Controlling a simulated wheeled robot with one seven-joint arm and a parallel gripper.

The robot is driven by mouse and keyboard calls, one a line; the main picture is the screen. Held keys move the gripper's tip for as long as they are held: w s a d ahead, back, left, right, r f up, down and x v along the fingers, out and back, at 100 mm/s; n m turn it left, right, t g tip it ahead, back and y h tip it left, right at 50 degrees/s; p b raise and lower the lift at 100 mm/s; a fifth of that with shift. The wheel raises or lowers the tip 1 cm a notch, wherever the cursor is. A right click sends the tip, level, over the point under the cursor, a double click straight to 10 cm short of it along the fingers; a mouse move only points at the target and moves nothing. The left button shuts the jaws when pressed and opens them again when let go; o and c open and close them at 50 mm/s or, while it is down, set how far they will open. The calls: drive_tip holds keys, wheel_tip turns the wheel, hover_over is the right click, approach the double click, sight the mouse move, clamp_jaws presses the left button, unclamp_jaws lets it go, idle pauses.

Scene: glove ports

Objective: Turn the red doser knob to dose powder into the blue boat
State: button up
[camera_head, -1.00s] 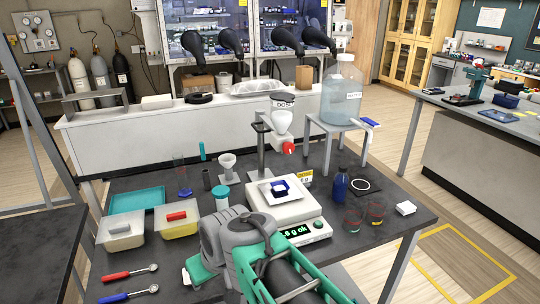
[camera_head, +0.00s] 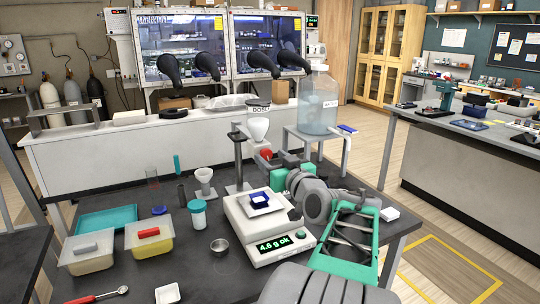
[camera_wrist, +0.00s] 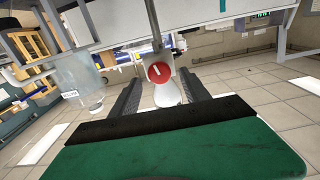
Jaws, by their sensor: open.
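The white doser (camera_head: 257,124) stands on a stand behind the balance. Its red knob (camera_head: 266,154) faces my gripper (camera_head: 278,158). In the wrist view the red knob (camera_wrist: 159,73), with a white mark, sits ahead of and between the two dark fingers of my gripper (camera_wrist: 160,90). The fingers are apart, with nothing held. Whether a finger touches the knob I cannot tell. The blue boat (camera_head: 259,200) sits on the white pan of the balance (camera_head: 268,232), below the doser. The balance display reads about 4.6 g ok. The boat's contents are too small to tell.
A large water bottle (camera_head: 318,100) stands on a metal stand (camera_head: 312,138) right of the doser. My arm covers the table's right part.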

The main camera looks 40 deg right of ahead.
drive_tip(key=shift+x, duration=0.8)
drive_tip(key=shift+c, duration=0.3)
clamp_jaws()
